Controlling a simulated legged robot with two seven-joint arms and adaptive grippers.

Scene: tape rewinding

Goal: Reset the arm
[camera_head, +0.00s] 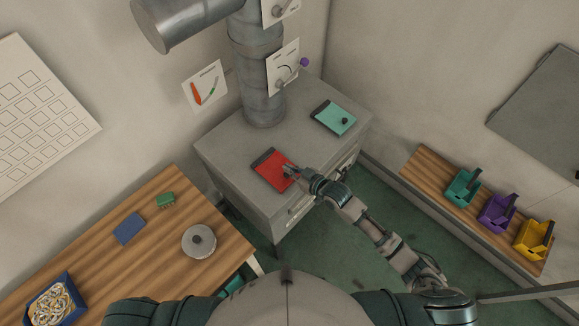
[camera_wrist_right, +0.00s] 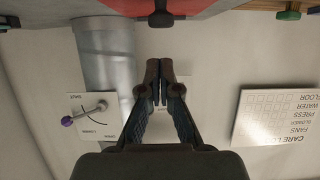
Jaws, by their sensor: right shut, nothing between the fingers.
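My right arm reaches from the lower right over the grey cabinet. My right gripper (camera_head: 290,171) is at the right part of the red panel (camera_head: 271,172) on the cabinet top; I cannot tell whether it touches it. In the right wrist view the gripper (camera_wrist_right: 160,100) has its fingers together with nothing between them, and a red surface (camera_wrist_right: 165,8) shows beyond the tips. My left gripper is out of view.
The grey cabinet (camera_head: 228,153) also bears a teal panel (camera_head: 335,118) and a metal pipe (camera_head: 261,90). A wooden table (camera_head: 165,262) holds a grey disc (camera_head: 199,242), a green block and a blue box. A shelf (camera_head: 420,163) at right holds three coloured holders. Green floor lies between.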

